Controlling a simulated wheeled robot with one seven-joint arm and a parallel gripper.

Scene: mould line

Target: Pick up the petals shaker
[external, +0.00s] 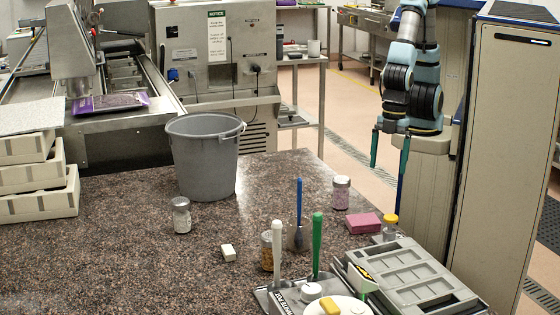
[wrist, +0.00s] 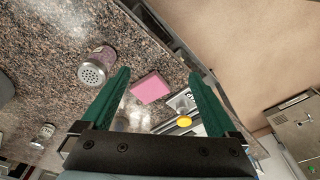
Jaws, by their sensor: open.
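The petals shaker appears to be the clear jar (external: 341,193) with pinkish-purple contents and a pale lid. It stands upright on the speckled counter, left of a pink block. In the wrist view the shaker (wrist: 97,68) shows a perforated metal lid and lies left of my left finger, outside the jaws. My gripper (external: 390,150) is open and empty, raised above and to the right of the shaker in the external view. In the wrist view, my gripper's green fingers (wrist: 159,74) are spread apart, with the pink block seen between them.
The pink block (external: 363,223) and a yellow-lidded jar (external: 390,228) stand near the shaker. Other jars (external: 181,215) (external: 267,250), upright brushes (external: 298,215), a grey tray (external: 415,285) and a grey bucket (external: 205,160) share the counter (external: 110,260). Its left middle is mostly clear.

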